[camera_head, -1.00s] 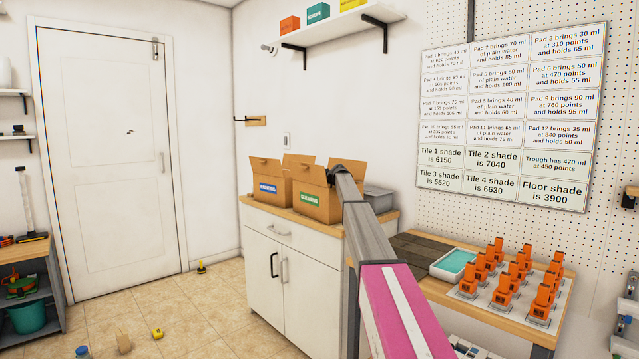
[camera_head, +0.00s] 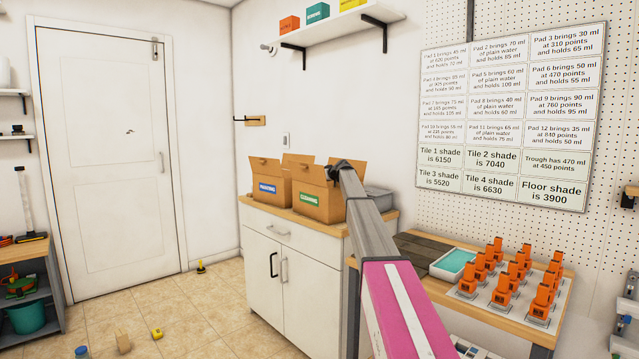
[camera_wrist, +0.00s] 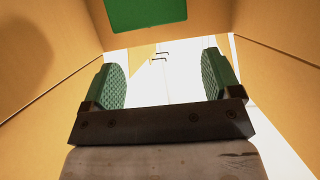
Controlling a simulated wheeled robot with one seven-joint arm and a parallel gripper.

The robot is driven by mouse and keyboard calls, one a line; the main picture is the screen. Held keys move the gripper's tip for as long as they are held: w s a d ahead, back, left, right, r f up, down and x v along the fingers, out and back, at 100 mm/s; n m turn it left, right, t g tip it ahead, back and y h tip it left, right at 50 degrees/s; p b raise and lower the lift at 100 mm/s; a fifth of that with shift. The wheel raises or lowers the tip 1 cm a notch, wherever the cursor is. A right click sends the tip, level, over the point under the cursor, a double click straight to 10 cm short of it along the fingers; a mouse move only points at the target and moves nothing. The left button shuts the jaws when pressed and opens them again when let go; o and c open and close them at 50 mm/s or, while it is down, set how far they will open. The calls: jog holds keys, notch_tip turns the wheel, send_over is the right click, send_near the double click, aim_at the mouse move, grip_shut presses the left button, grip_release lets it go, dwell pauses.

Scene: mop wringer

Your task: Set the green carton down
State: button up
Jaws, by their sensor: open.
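A brown cardboard carton with a green label (camera_head: 322,211) stands upright on the wooden top of the white cabinet, its flaps up. My gripper (camera_head: 340,168) is at the upper right of this carton, by its raised flaps, and the arm hides part of its right side. In the wrist view, my gripper (camera_wrist: 169,85) is open, its two green ribbed pads wide apart with nothing held between them. Brown cardboard fills the sides of that view, and a green patch (camera_wrist: 145,12) shows at the top. Whether the pads touch the cardboard cannot be told.
A carton with a blue label (camera_head: 267,186) stands directly left of the green-labelled one. A grey container (camera_head: 381,199) is behind my arm on the white cabinet (camera_head: 265,275). A low table at right holds a teal tray (camera_head: 454,262) and several orange items (camera_head: 505,275).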

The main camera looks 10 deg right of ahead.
jog(key=shift+v, duration=2.15)
